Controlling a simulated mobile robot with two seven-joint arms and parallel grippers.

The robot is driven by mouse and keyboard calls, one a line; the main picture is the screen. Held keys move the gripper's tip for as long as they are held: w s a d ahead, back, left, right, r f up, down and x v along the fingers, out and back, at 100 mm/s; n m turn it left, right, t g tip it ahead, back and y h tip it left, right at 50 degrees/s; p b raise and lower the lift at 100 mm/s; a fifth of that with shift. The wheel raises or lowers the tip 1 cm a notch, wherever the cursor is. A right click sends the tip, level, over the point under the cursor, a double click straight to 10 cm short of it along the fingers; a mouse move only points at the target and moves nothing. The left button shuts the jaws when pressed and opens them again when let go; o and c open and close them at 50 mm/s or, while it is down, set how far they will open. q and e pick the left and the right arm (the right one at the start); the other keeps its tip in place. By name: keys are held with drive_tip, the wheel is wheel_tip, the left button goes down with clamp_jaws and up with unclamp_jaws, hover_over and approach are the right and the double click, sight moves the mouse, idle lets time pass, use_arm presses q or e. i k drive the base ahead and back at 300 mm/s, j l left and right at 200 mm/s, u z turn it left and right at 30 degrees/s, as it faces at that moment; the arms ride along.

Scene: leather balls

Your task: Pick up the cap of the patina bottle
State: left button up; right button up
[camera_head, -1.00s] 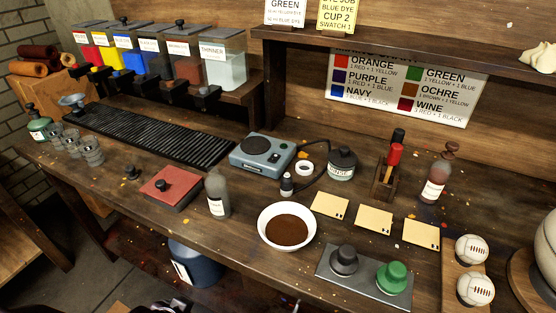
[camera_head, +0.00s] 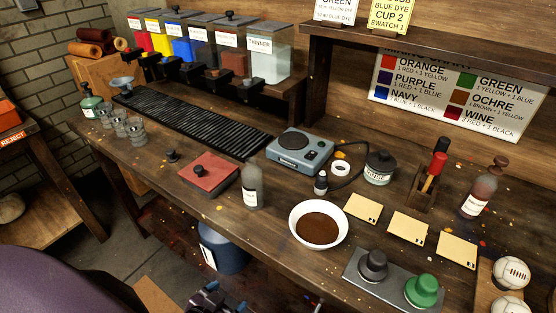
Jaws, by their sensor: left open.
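A grey bottle (camera_head: 253,188) with a white label stands upright at the bench's front edge, right of a red pad. Its top looks uncapped; its label is too small to read, so I cannot tell if it is the patina bottle. A small dark knobbed piece, possibly its cap (camera_head: 172,157), sits on the bench left of the red pad. My left gripper (camera_head: 224,297) shows at the bottom edge, partly cut off, open, below the bench front and apart from the bottle and the dark piece. My right gripper is out of view.
The red pad (camera_head: 209,176) lies between the dark piece and the bottle. Glass cups (camera_head: 136,131) stand to the left, a black ribbed mat (camera_head: 200,122) behind. A white bowl (camera_head: 318,241) stands right of the bottle. A blue bucket (camera_head: 222,250) is below the bench.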

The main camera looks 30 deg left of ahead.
sight(170, 152)
drive_tip(key=k+u, duration=0.25)
drive_tip(key=u, duration=0.2)
drive_tip(key=k+j+u, duration=0.1)
drive_tip(key=u, duration=0.35)
drive_tip(key=k+j+u, duration=0.25)
drive_tip(key=u, duration=0.2)
